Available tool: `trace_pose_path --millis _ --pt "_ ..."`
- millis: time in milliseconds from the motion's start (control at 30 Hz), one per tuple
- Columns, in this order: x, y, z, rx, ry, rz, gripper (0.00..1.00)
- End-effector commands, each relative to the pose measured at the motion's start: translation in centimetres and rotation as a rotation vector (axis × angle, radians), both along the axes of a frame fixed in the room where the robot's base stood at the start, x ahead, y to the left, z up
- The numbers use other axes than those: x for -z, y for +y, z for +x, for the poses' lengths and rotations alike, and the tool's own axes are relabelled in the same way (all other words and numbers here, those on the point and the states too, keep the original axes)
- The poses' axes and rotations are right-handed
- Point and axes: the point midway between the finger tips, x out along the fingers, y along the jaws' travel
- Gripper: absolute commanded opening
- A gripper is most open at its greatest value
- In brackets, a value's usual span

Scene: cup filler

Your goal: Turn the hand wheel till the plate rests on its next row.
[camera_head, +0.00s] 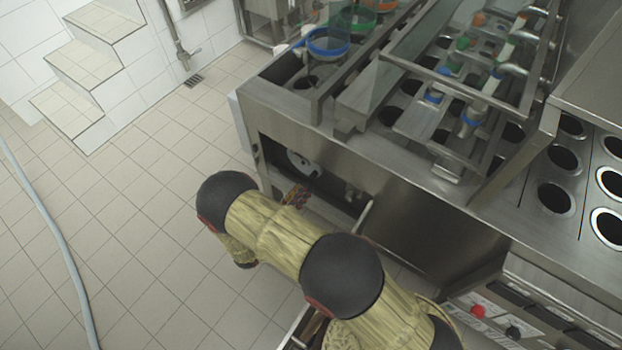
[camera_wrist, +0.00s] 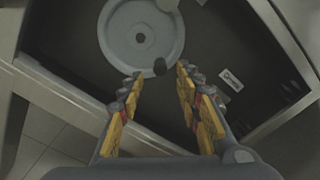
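The grey hand wheel (camera_wrist: 118,39) sits in a dark recess under the machine and fills the upper middle of the wrist view. A small dark knob (camera_wrist: 160,66) stands at its lower rim. My gripper (camera_wrist: 158,76) is open, with yellow fingers to either side of and just below the knob; I cannot tell whether either touches it. In the head view the wheel (camera_head: 301,164) shows partly in the recess, with my gripper (camera_head: 297,196) in front. A steel plate with round holes (camera_head: 577,192) lies on top of the machine; how it rests on a row is unclear.
Steel walls frame the recess (camera_wrist: 75,104), and a white label (camera_wrist: 230,80) is inside it, to the right. A glass guard frame (camera_head: 440,90) stands over the machine top. Tiled floor (camera_head: 150,220) to the left is free except for a hose (camera_head: 60,240).

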Motion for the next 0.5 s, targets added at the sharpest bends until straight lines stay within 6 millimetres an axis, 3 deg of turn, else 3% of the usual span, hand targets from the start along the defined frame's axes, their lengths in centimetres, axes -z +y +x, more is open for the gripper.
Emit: trace_pose_path --millis 300,500 --pt "0.2 -3.0 3.7 0.004 -0.002 0.002 0.34" --pt "0.1 -3.8 4.7 0.001 -0.001 0.002 0.34"
